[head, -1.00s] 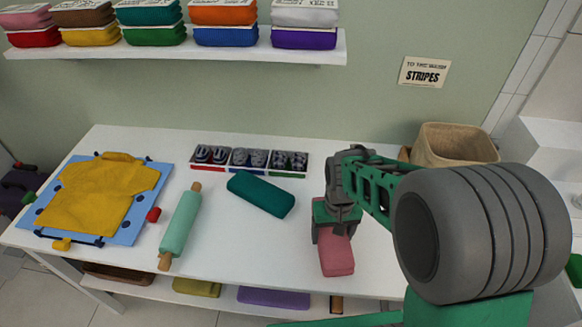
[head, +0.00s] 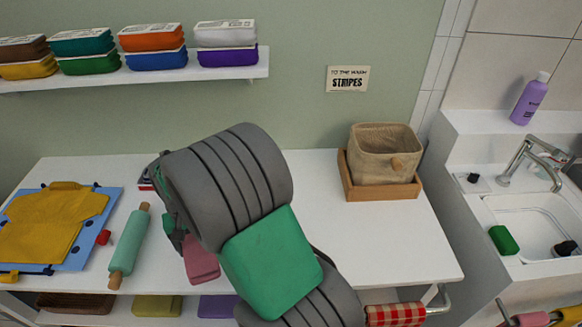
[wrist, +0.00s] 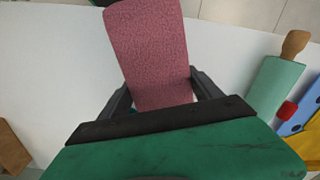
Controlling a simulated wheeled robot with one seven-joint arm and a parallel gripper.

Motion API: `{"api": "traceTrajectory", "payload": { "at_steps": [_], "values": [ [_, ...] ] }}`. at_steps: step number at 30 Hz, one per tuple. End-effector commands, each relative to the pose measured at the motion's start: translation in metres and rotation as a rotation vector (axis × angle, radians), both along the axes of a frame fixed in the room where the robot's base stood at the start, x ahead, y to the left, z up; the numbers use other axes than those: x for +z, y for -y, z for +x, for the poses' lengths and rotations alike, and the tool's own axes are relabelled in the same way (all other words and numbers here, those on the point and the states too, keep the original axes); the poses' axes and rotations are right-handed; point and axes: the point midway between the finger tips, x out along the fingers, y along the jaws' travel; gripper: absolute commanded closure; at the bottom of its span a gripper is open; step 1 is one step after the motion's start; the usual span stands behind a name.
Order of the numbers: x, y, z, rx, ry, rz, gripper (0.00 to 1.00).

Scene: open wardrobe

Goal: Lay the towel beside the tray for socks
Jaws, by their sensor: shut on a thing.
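My gripper (wrist: 162,92) is shut on a pink folded towel (wrist: 152,50), with one finger on each side of it. In the head view the towel (head: 202,266) shows below my arm, over the front part of the white table (head: 330,245). I cannot tell whether it touches the table. My arm hides most of the gripper there. Only a small left corner of the compartment tray with socks (head: 146,181) shows, at the back of the table; the rest is behind my arm. The teal folded cloth seen earlier near that tray is hidden.
A mint rolling pin (head: 128,245) lies left of the towel, beside a blue board (head: 112,208) with a yellow shirt (head: 45,228). A beige basket (head: 383,158) stands in a wooden tray (head: 354,188) at the back right. The table's right part is clear.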

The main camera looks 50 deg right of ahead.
Motion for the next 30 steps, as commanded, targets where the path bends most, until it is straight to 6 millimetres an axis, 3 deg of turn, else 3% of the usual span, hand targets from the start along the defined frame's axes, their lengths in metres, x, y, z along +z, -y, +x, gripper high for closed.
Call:
{"api": "traceTrajectory", "payload": {
  "at_steps": [4, 9, 15, 18, 21, 24, 30],
  "values": [
    [0.010, 0.077, 0.028, -0.393, -0.001, 0.000, 0.49],
    [0.017, 0.184, 0.039, -0.900, -0.001, 0.000, 0.49],
    [0.017, 0.307, 0.014, -1.459, 0.000, 0.000, 0.49],
    [0.015, 0.352, -0.006, -1.673, 0.000, 0.000, 0.49],
    [0.013, 0.381, -0.022, -1.819, 0.000, 0.001, 0.49],
    [0.012, 0.396, -0.031, -1.899, 0.000, 0.001, 0.49],
    [0.003, 0.400, -0.033, -1.921, 0.000, 0.001, 0.49]
  ]
}}
